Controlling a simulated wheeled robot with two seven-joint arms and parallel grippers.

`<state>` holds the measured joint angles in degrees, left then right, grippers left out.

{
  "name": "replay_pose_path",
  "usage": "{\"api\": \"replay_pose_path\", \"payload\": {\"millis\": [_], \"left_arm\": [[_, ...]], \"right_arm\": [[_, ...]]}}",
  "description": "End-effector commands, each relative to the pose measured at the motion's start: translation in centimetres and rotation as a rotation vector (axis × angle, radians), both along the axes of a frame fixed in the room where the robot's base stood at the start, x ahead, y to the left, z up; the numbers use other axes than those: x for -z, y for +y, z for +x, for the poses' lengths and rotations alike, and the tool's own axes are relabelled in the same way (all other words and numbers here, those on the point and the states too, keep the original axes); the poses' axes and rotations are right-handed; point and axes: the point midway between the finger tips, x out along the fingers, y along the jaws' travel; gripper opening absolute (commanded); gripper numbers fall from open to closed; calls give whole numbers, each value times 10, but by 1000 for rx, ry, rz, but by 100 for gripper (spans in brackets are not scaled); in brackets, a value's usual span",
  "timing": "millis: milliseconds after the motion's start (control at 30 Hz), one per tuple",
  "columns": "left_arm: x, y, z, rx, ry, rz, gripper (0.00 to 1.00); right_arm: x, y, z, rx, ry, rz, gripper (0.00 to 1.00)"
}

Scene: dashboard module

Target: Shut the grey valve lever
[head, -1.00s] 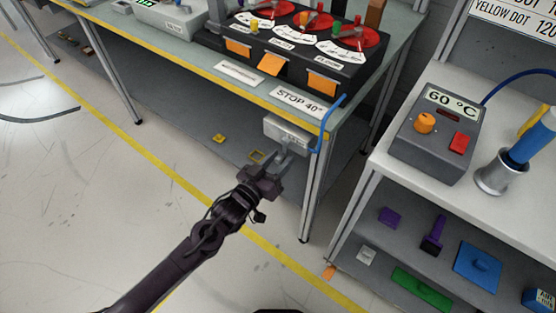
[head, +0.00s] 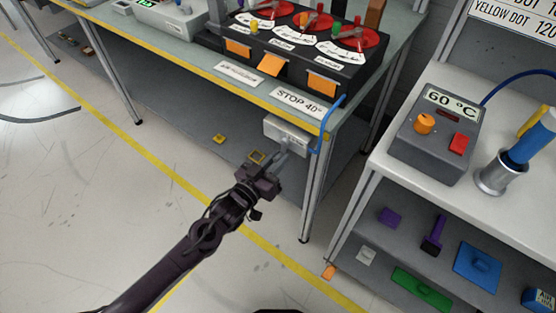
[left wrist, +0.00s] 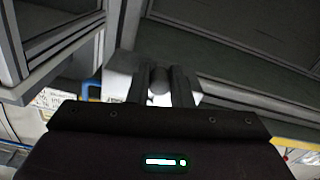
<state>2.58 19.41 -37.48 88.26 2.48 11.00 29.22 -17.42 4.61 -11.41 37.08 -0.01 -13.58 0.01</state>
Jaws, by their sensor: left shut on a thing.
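A light grey valve box (head: 287,131) hangs under the front right edge of the workbench, with a blue hose at its right end. My left gripper (head: 279,158) is at the front underside of this box, its fingers pointing up and to the right. In the left wrist view the fingers (left wrist: 160,90) are closed around a grey rounded piece, the valve lever (left wrist: 159,80). Most of the lever is hidden by the fingers, so its exact angle cannot be told. My right gripper is not in view.
The workbench leg (head: 315,190) stands close to the right of the gripper. The lower shelf (head: 190,122) lies behind it, with a small yellow part (head: 219,138) on it. A second bench (head: 378,172) with a grey heater box (head: 437,135) stands at the right.

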Motion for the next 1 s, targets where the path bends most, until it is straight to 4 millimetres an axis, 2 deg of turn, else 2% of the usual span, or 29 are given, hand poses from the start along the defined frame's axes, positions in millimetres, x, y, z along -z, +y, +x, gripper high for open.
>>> {"api": "replay_pose_path", "payload": {"millis": [300,1000], "left_arm": [[-4,11,8,0,-158,216,0],[-26,32,23,0,-549,757,0]], "right_arm": [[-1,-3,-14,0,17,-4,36],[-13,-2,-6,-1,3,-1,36]]}}
